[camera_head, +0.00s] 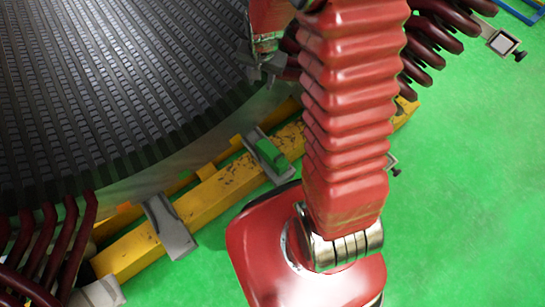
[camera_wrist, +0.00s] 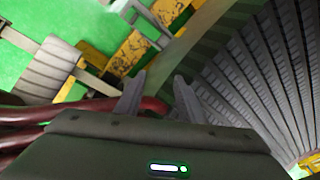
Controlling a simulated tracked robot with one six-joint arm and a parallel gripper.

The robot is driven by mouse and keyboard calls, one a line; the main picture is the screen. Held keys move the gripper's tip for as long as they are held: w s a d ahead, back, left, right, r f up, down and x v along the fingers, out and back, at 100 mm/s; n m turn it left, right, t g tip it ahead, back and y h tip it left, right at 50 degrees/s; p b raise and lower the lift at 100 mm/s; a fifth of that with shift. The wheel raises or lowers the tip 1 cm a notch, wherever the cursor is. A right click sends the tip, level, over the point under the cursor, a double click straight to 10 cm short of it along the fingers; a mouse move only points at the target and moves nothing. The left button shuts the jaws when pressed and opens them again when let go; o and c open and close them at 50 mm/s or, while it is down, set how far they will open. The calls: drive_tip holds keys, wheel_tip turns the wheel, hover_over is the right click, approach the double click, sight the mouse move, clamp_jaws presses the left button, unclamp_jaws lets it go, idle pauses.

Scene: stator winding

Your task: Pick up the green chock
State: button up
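I cannot make out the chock for sure in the wrist view.
The large ribbed stator (camera_head: 90,90) fills the left of the head view. A yellow beam (camera_head: 205,202) runs along its edge with grey brackets (camera_head: 168,226). Dark red tubes (camera_head: 430,42) bunch at the upper right and lower left. Green floor (camera_head: 470,200) is open at right.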

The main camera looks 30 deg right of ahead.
drive_tip(key=s+a+r+n+t, duration=0.15)
drive_tip(key=s+r, duration=0.25)
drive_tip(key=r, duration=0.4)
drive_tip(key=s+a+r+n, duration=0.3)
drive_tip(key=s+r, duration=0.1)
drive_tip(key=r, duration=0.4)
drive_tip(key=s+a+r+n+t, duration=0.1)
drive_tip(key=s+r+n, duration=0.1)
drive_tip(key=s+r, duration=0.2)
drive_tip(key=s+a+r+n, duration=0.2)
drive_tip(key=s+r, duration=0.2)
drive_tip(key=s, duration=0.5)
drive_tip(key=shift+r+t, duration=0.15)
drive_tip(key=shift+t, duration=0.2)
drive_tip(key=shift+c, duration=0.5)
